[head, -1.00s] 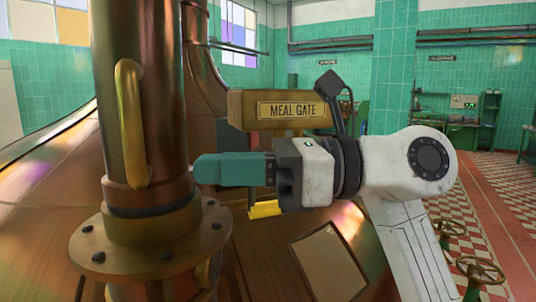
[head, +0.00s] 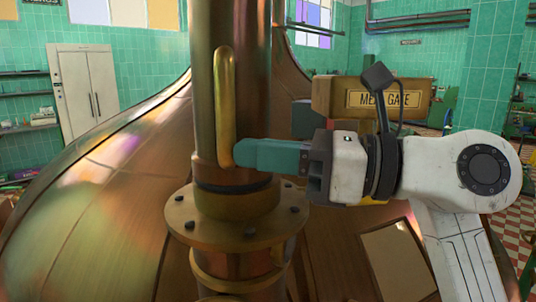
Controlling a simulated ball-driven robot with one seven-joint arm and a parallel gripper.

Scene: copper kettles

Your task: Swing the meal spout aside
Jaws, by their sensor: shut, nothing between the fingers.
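The meal spout is a thick upright copper pipe (head: 204,90) in the middle-left of the head view. A long brass handle (head: 226,90) runs up its front. The pipe meets a bolted brass flange (head: 200,228) below. My gripper (head: 240,153) is shut, its teal fingers pointing left across the front of the pipe. The fingertips are at the right side of the handle's lower end. They look very close to it or against it; I cannot tell if they touch. Nothing shows between the fingers.
A brass box labelled "MEAL GATE" (head: 385,98) stands behind my arm at the right. The rounded copper kettle (head: 110,190) fills the lower left. A pale cabinet (head: 88,90) stands against the green tiled wall.

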